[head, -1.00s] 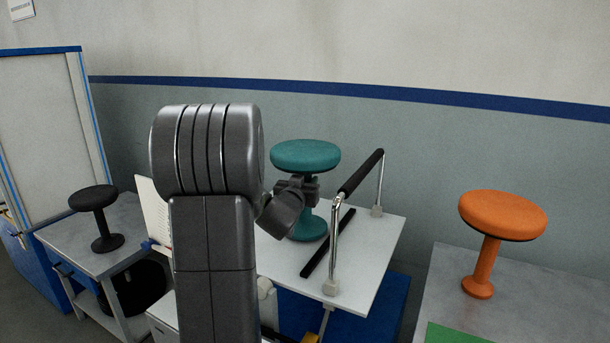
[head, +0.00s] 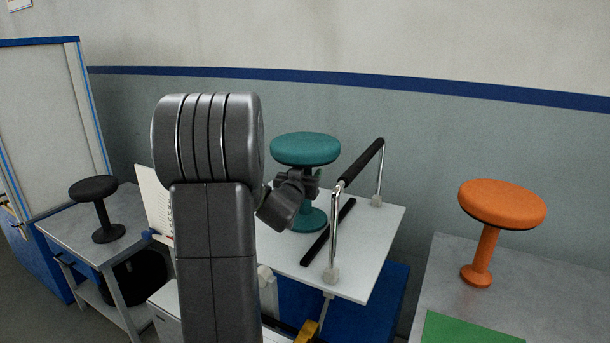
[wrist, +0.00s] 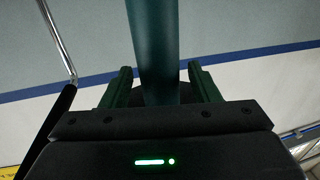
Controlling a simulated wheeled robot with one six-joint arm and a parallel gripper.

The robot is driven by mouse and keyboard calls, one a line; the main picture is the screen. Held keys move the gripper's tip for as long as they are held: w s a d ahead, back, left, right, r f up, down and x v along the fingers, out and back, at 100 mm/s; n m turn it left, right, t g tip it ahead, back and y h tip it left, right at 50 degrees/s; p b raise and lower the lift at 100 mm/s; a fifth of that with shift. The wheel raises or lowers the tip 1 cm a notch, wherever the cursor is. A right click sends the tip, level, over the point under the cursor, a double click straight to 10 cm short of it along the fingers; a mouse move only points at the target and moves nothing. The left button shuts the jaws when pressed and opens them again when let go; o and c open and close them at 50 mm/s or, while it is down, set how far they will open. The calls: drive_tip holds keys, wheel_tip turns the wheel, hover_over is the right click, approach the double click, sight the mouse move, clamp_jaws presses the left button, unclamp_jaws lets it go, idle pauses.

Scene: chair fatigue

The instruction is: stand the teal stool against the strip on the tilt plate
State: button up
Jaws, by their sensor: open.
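The teal stool (head: 306,150) stands upright on the white tilt plate (head: 375,234), with its round base (head: 312,219) on the plate. The black strip (head: 328,232) lies on the plate just right of the base; the gap between them is too small to judge. My gripper (head: 307,185) is at the stool's stem, under the seat. In the wrist view the open fingers (wrist: 160,86) stand on either side of the teal stem (wrist: 154,45), with a gap visible on each side. Part of the base is hidden by my wrist.
A metal rail with a black padded bar (head: 362,163) rises over the plate right of the stool. A black stool (head: 95,190) stands on a grey table at left. An orange stool (head: 502,204) stands on a grey table at right, near a green mat (head: 465,330).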

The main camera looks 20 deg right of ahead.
drive_tip(key=v, duration=1.2)
